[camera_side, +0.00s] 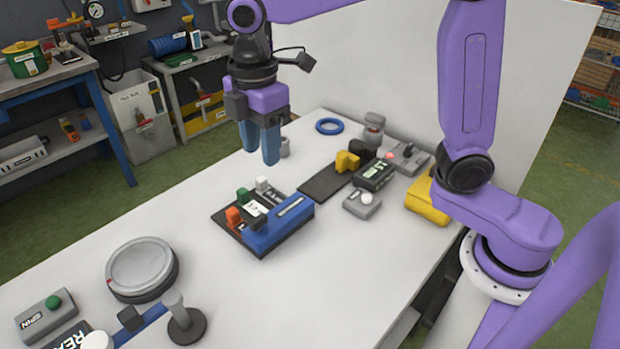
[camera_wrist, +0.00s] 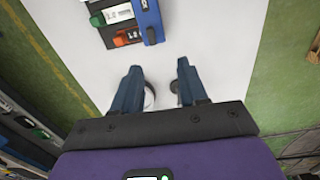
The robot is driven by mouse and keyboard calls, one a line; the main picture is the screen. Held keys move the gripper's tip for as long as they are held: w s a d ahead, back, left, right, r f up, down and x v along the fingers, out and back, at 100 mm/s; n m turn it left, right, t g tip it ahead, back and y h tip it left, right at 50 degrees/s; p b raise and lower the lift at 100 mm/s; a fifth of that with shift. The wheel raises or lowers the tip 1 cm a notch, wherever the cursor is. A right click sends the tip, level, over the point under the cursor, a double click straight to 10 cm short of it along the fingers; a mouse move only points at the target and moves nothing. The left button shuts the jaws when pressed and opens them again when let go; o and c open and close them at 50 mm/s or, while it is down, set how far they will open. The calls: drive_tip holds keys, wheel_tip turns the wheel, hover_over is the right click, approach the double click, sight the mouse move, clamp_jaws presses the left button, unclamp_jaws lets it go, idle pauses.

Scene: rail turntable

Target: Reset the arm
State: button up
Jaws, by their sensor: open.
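My gripper (camera_side: 260,142) has blue fingers and hangs above the white table, behind the blue and dark block fixture in the side view. In the wrist view the two fingers of my gripper (camera_wrist: 156,68) stand apart with nothing held between them. I cannot tell how high the fingertips are above the table.
The block fixture (camera_side: 278,229) holds orange, green and white pieces. A round grey turntable (camera_side: 141,268) sits at the front left, near a SPIN button box (camera_side: 46,316). A dark rail (camera_side: 326,182) with yellow blocks lies at the back right.

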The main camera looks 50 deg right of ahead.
drive_tip(key=s+d+f+m, duration=0.2)
drive_tip(key=s+d, duration=0.5)
drive_tip(key=s, duration=0.4)
drive_tip(key=s+d+f+m, duration=0.3)
drive_tip(key=s+d+f, duration=0.2)
drive_tip(key=s+d, duration=0.3)
drive_tip(key=s, duration=0.3)
drive_tip(key=shift+s+f, duration=0.3)
drive_tip(key=shift+s, duration=0.05)
